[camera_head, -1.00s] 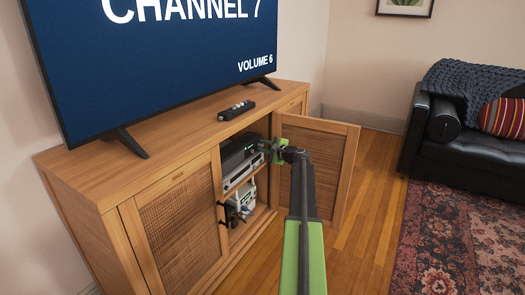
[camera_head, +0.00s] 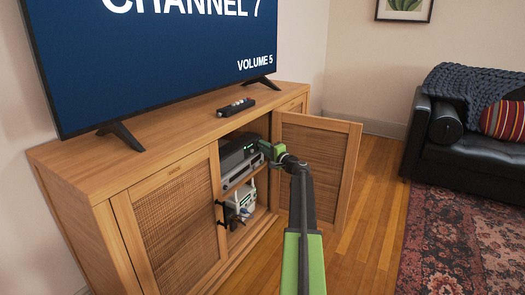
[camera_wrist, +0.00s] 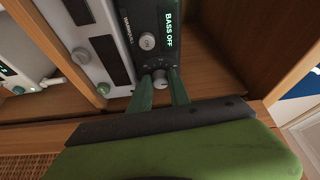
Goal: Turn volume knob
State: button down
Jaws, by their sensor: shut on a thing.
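A black audio unit (camera_head: 238,152) sits on the upper shelf inside the open cabinet (camera_head: 165,180). In the wrist view the unit (camera_wrist: 200,45) shows the lit words "BASS OFF" and a round grey button (camera_wrist: 147,42). My gripper (camera_head: 267,150) reaches into the cabinet opening at the unit's front. In the wrist view my gripper (camera_wrist: 161,85) has its two green fingers on either side of a small grey knob (camera_wrist: 160,80) and is shut on it. The TV (camera_head: 160,50) reads "CHANNEL 7" and "VOLUME 5".
The open cabinet door (camera_head: 318,165) stands just right of my arm. A light-coloured device (camera_head: 243,202) is on the lower shelf. A remote (camera_head: 236,107) lies on the cabinet top. A black sofa (camera_head: 470,150) and a patterned rug (camera_head: 460,235) are at the right.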

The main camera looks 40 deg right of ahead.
jog(key=shift+s+d, duration=0.1)
jog(key=shift+d, duration=0.15)
jog(key=c, duration=1.4)
grip_release()
jog(key=shift+o, duration=1)
jog(key=shift+a, duration=0.1)
jog(key=s+a, duration=0.2)
jog(key=s, duration=1.5)
jog(key=shift+a+f+b, duration=0.35)
jog(key=shift+f+b, duration=0.05)
